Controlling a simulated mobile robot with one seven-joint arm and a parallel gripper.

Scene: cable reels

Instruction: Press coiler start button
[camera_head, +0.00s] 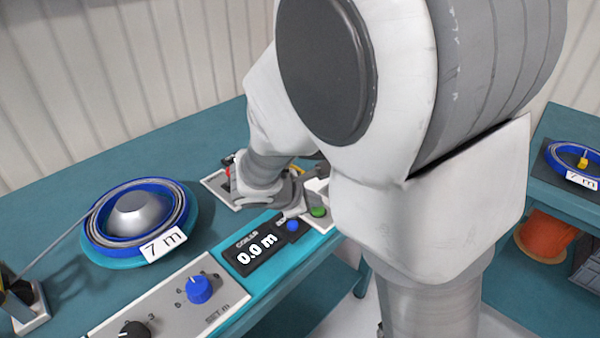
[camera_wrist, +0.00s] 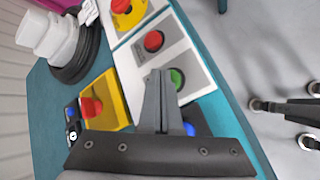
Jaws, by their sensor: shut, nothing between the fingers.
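A green button (camera_head: 318,212) sits on a light panel at the front edge of the teal bench, right of the coiler display (camera_head: 258,248), which reads 0.0 m. In the wrist view the green button (camera_wrist: 177,78) is just right of the fingertips of my gripper (camera_wrist: 160,74). My gripper is shut and empty, its fingers pointing at the panel. I cannot tell whether they touch it. A blue button (camera_head: 293,226) is beside the display; in the wrist view it is partly hidden behind my gripper. A red button (camera_wrist: 153,41) is on the same panel as the green one.
A blue reel (camera_head: 141,218) labelled 7 m lies on the bench at left. A control panel with a blue knob (camera_head: 199,289) is in front. My arm hides much of the bench.

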